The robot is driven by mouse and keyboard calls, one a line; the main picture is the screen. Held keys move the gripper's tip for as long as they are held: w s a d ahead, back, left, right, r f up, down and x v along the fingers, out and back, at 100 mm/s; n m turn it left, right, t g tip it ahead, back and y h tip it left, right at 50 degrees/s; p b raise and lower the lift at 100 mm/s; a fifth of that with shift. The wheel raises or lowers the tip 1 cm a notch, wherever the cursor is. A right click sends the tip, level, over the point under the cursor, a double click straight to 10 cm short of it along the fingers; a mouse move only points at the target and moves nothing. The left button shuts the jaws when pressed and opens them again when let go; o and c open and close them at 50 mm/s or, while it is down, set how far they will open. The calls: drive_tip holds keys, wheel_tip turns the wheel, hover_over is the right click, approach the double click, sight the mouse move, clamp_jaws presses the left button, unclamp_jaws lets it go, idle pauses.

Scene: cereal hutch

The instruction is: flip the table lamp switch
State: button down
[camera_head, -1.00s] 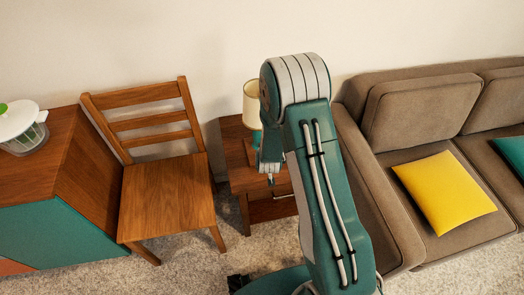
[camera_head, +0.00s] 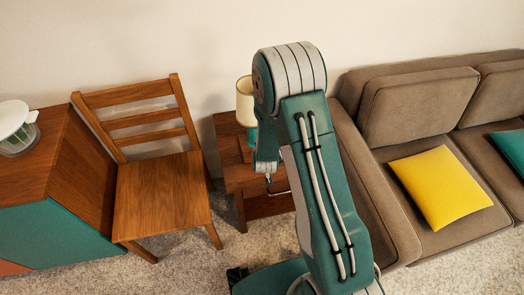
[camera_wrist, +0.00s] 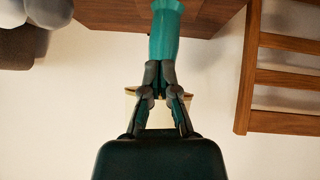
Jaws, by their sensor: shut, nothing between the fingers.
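The table lamp has a cream shade (camera_head: 244,98) and a teal base (camera_head: 251,136). It stands upright on a wooden side table (camera_head: 230,175), partly hidden behind my arm in the head view. My gripper (camera_head: 267,179) points down in front of the lamp, near the side table's front. In the wrist view, which looks upside down, my gripper (camera_wrist: 159,70) is shut and empty. Its fingertips overlap the near end of the teal lamp base (camera_wrist: 166,32); I cannot tell whether they touch. The shade (camera_wrist: 131,101) shows behind the fingers. The lamp's switch cannot be made out.
A wooden chair (camera_head: 160,195) stands left of the side table, beside a wood and teal cabinet (camera_head: 50,225). A brown sofa (camera_head: 415,120) with a yellow cushion (camera_head: 440,188) stands close on the right. The side table's handle (camera_head: 281,193) sticks out at its front.

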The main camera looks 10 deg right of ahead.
drive_tip(key=x, duration=1)
drive_tip(key=shift+s+d+f, duration=0.1)
drive_tip(key=shift+d+f, duration=0.1)
drive_tip(key=shift+d, duration=0.15)
drive_tip(key=shift+s+a+f, duration=0.1)
drive_tip(key=shift+a+f, duration=0.1)
drive_tip(key=shift+f, duration=0.95)
drive_tip(key=shift+a+f, duration=0.2)
drive_tip(key=shift+f, duration=0.3)
drive_tip(key=shift+d+f, duration=0.1)
drive_tip(key=shift+d, duration=0.3)
drive_tip(key=shift+f, duration=0.2)
drive_tip(key=shift+a, duration=0.2)
drive_tip(key=shift+a+r, duration=0.15)
drive_tip(key=shift+a, duration=0.5)
